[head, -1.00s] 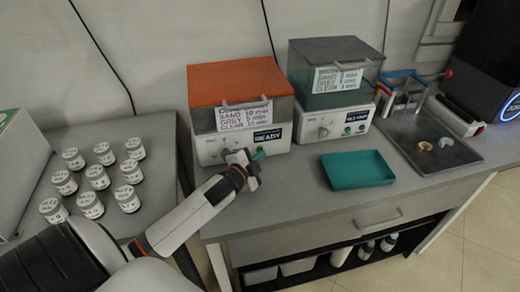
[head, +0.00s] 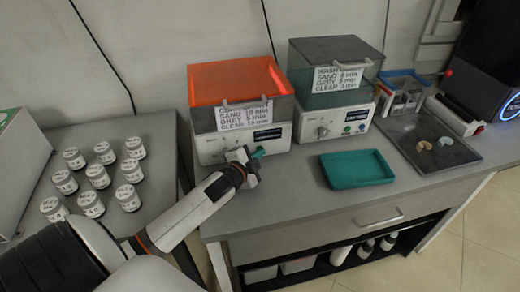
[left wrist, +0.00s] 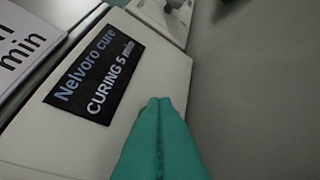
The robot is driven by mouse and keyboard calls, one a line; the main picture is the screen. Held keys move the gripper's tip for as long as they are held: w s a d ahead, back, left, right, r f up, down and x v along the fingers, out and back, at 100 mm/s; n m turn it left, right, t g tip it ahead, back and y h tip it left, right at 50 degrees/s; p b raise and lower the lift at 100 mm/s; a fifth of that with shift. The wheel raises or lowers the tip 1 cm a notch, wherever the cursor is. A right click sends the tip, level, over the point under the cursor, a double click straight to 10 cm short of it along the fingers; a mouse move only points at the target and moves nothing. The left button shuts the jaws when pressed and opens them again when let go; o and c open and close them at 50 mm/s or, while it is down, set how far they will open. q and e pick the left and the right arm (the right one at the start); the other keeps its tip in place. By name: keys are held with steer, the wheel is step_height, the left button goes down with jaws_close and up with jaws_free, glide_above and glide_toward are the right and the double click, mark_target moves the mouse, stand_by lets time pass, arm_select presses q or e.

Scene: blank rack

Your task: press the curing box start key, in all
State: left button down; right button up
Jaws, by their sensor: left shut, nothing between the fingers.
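The curing box (head: 205,148) stands on the bench with a bright orange hood (head: 230,80) and a white front panel. In the left wrist view its dark display (left wrist: 95,80) reads "Nelvoro cure" and "CURING 5 min". My left gripper (head: 258,153) is at the right part of this panel, its teal fingers (left wrist: 158,105) shut and empty. The fingertips are at or very near the panel, below the display; I cannot tell whether they touch it. The start key is not visible, perhaps hidden by the fingers. My right gripper is not in view.
A wash box (head: 343,122) with a grey lid stands to the right. A teal tray (head: 357,169) lies in front of it, and a dark tray (head: 462,158) holds small curved pieces. Several white-lidded jars (head: 97,175) stand on the left table.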

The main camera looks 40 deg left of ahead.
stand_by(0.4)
arm_select(q)
steer(key=shift+s+d+p, duration=0.45)
steer(key=shift+s+d, duration=0.05)
steer(key=shift+d, duration=0.05)
steer(key=shift+s+d+p, duration=0.75)
steer(key=shift+s+d, duration=0.85)
steer(key=shift+d, duration=0.3)
steer(key=shift+s+f, duration=0.1)
